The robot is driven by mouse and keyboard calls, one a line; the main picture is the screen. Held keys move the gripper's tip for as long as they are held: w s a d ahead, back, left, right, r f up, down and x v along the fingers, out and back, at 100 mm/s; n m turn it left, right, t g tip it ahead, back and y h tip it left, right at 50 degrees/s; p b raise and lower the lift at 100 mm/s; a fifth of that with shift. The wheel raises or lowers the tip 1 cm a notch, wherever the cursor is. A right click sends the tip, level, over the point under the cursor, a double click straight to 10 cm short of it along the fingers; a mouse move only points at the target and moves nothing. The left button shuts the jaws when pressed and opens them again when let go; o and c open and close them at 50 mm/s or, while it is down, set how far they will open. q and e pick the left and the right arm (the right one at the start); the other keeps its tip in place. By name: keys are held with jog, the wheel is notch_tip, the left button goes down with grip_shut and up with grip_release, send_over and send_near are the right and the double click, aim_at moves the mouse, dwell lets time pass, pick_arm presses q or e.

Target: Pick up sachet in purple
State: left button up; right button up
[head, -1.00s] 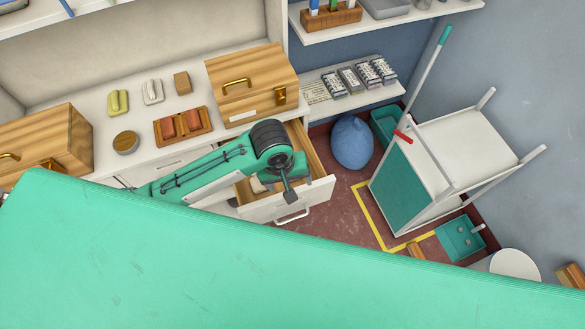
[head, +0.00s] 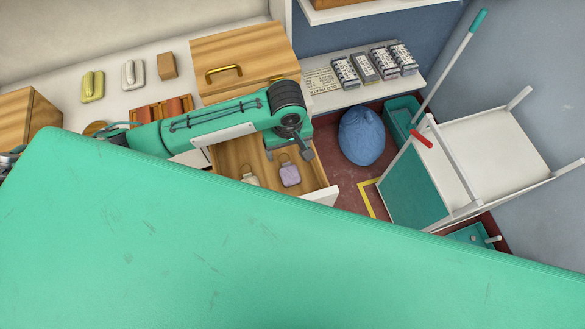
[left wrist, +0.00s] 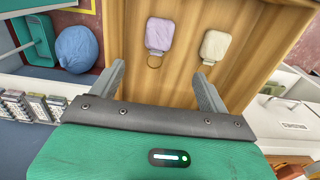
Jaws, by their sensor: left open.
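The purple sachet (head: 290,175) lies flat in an open wooden drawer (head: 232,160), with a thin ring at one end. It also shows in the left wrist view (left wrist: 159,34), where a cream sachet (left wrist: 215,46) lies beside it, to its right. The cream sachet shows in the head view (head: 249,177) too. My left gripper (head: 288,152) is over the drawer, near the purple sachet's ring end. In the left wrist view its two fingers (left wrist: 161,80) are spread apart with nothing between them. Both sachets are apart from the fingers. My right gripper is not seen.
A wooden box (head: 243,60) stands on the counter behind the drawer. A blue bag (head: 362,135) sits on the floor to the right, by a white cart (head: 480,155). A low shelf (head: 330,100) holds several small packs. My green body covers the foreground.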

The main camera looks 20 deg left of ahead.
pick_arm(q)
jog(key=f, duration=0.1)
send_over(290, 173)
jog(key=f, duration=0.7)
jog(key=shift+w+a+f+p, duration=0.25)
jog(key=shift+w+p, duration=0.05)
jog(key=shift+w, duration=0.05)
jog(key=shift+f, duration=0.3)
jog(key=shift+s+d+f, duration=0.1)
jog(key=shift+s+f, duration=0.05)
jog(key=shift+f, duration=0.4)
notch_tip(290, 173, down, 4)
jog(key=shift+s+f+p, duration=0.15)
jog(key=shift+p, duration=0.45)
jog(key=shift+d, duration=0.1)
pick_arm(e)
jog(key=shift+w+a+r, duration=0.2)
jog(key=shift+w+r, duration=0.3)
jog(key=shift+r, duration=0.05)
pick_arm(q)
jog(key=c, duration=1.1)
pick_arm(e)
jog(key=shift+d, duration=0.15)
